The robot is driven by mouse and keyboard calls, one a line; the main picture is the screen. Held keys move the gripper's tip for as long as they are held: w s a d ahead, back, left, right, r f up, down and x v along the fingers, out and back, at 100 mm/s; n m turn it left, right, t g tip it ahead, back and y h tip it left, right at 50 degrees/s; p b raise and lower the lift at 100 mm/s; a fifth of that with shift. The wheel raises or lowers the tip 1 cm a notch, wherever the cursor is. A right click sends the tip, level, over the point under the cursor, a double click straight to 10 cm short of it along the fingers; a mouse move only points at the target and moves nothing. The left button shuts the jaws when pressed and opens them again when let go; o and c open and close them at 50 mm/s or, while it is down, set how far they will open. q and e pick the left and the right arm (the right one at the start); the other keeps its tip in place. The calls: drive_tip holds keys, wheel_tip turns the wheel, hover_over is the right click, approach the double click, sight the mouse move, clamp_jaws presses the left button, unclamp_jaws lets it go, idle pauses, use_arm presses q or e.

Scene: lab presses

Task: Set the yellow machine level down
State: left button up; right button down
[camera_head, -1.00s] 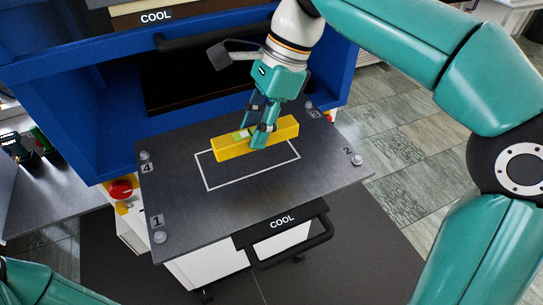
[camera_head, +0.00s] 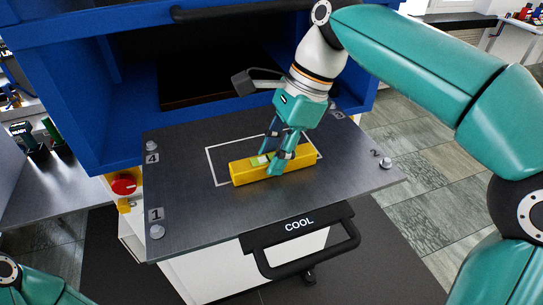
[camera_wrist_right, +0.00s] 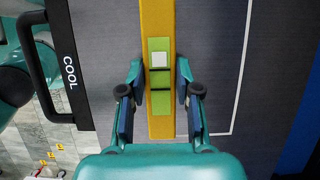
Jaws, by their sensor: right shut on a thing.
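The yellow machine level (camera_head: 243,174) is a long bar with a green label, at the front of the white rectangle outline (camera_head: 213,166) on the dark plate (camera_head: 215,215). My right gripper (camera_head: 272,160) is shut on it near its middle. In the right wrist view the level (camera_wrist_right: 158,30) runs up the picture between the two fingers of my right gripper (camera_wrist_right: 161,82). It hides the outline's front line. I cannot tell whether its underside touches the plate. My left gripper is not in view; only part of my left arm shows at bottom left.
Numbered corners with round studs edge the plate, such as corner 1 (camera_head: 157,231) and corner 2 (camera_head: 386,162). The blue press frame (camera_head: 80,100) rises behind. A black handle (camera_head: 310,260) marked COOL is at the front. A red knob (camera_head: 123,184) sits at left.

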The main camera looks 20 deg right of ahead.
drive_tip(key=c, duration=0.8)
unclamp_jaws()
drive_tip(key=shift+f, duration=0.1)
drive_tip(key=p+v, duration=0.3)
drive_tip(key=v, duration=0.9)
drive_tip(key=shift+p, duration=0.3)
drive_tip(key=shift+a, duration=0.1)
